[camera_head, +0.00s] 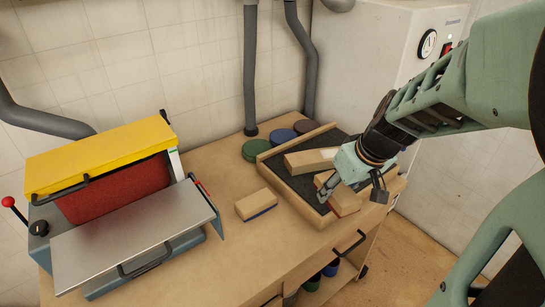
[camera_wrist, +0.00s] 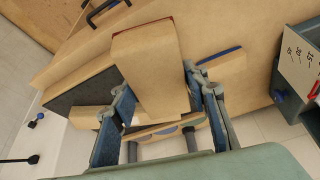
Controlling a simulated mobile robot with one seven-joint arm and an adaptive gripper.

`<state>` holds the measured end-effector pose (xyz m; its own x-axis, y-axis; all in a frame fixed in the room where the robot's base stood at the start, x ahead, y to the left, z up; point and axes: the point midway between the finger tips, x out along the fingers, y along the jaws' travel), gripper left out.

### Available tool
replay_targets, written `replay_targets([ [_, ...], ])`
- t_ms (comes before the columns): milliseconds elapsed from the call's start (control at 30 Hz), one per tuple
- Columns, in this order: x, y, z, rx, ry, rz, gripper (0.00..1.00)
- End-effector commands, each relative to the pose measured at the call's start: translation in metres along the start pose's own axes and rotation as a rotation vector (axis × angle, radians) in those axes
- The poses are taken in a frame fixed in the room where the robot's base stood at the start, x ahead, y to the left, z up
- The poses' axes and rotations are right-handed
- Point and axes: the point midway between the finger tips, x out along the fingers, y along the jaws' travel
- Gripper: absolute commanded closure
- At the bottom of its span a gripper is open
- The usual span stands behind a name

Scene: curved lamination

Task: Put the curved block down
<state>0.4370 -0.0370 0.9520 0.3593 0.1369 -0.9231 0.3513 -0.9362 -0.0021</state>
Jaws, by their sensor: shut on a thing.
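My gripper (camera_head: 329,190) is shut on a tan wooden block (camera_head: 346,203), the curved block of the task. In the wrist view the block (camera_wrist: 150,65) lies between the two fingers and extends beyond their tips, with a dark red edge at its far end. Its curve is not plain from these angles. In the head view the block is at the right front part of a wooden tray (camera_head: 267,168) with a dark lining, partly hidden by my gripper. I cannot tell whether it touches the lining.
Another wooden block (camera_head: 310,160) lies in the tray. A blue-bottomed block (camera_head: 256,205) lies on the bench (camera_head: 230,245) left of the tray. Several coloured discs (camera_head: 256,149) are behind the tray. A yellow-topped machine (camera_head: 100,155) stands left.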

Motion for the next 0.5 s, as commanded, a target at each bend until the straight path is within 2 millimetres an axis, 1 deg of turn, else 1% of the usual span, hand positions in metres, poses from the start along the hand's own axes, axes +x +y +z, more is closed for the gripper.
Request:
replay_targets([
  [33, 0.011, 0.002, 0.008, -0.031, 0.003, -0.012, 0.85],
  [200, 0.020, 0.004, 0.021, -0.148, 0.003, -0.060, 0.85],
  [367, 0.021, 0.003, 0.024, -0.205, 0.002, -0.083, 0.85],
  [467, 0.026, -0.005, 0.022, -0.219, 0.001, -0.089, 0.85],
  [500, 0.030, -0.011, 0.020, -0.221, 0.000, -0.092, 0.85],
])
